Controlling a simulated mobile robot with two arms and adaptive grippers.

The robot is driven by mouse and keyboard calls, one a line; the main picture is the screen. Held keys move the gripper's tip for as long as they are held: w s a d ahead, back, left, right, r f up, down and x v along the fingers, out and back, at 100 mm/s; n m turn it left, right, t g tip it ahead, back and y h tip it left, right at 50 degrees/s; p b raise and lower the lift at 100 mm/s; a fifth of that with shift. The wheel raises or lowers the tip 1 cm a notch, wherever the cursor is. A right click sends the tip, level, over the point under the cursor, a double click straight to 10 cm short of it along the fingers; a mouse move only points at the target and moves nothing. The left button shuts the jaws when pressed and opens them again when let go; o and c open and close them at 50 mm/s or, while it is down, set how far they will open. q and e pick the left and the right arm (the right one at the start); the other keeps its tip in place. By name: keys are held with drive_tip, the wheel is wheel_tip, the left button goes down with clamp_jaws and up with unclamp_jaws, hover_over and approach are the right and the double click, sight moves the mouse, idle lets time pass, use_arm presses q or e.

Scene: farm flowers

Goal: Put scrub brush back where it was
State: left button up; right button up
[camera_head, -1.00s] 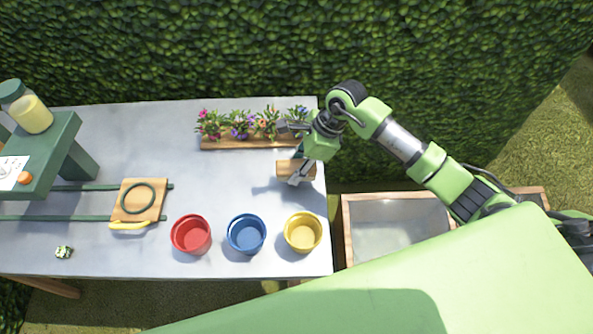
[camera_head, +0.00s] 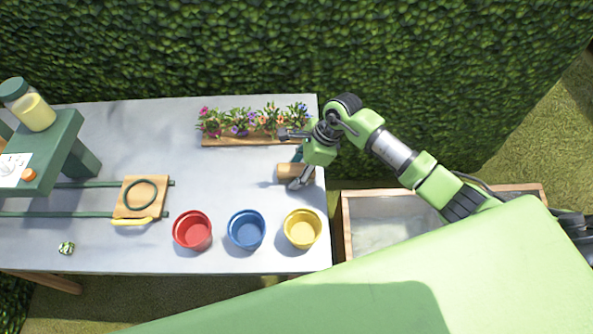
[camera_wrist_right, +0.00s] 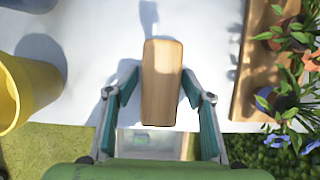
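The scrub brush shows as a long wooden block (camera_head: 290,172) near the right edge of the table. In the right wrist view the block (camera_wrist_right: 161,85) lies lengthwise between the two teal finger pads; bristles are not visible. My right gripper (camera_head: 299,170) reaches down around it. In the wrist view the fingertips of the right gripper (camera_wrist_right: 161,75) are close to both long sides of the block. I cannot tell whether they press on it, or whether it rests on the table. My left gripper is not in view.
A wooden planter (camera_head: 250,140) of flowers stands just behind. Red (camera_head: 192,231), blue (camera_head: 246,230) and yellow pots (camera_head: 302,229) stand in front. A wooden board with a ring (camera_head: 140,197) lies left. The table (camera_head: 230,180) is clear between planter and pots.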

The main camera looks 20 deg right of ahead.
drive_tip(key=shift+s+f, duration=0.15)
drive_tip(key=shift+f, duration=0.05)
drive_tip(key=shift+r, duration=0.2)
drive_tip(key=shift+r+p, duration=0.35)
drive_tip(key=shift+p, duration=0.35)
drive_tip(key=b+v, duration=0.1)
drive_tip(key=v, duration=0.4)
drive_tip(key=b+v, duration=0.2)
drive_tip(key=v, duration=0.4)
drive_tip(key=shift+w, duration=0.25)
drive_tip(key=shift+s+d+r, duration=0.1)
drive_tip(key=shift+d+r, duration=0.1)
drive_tip(key=shift+r, duration=0.2)
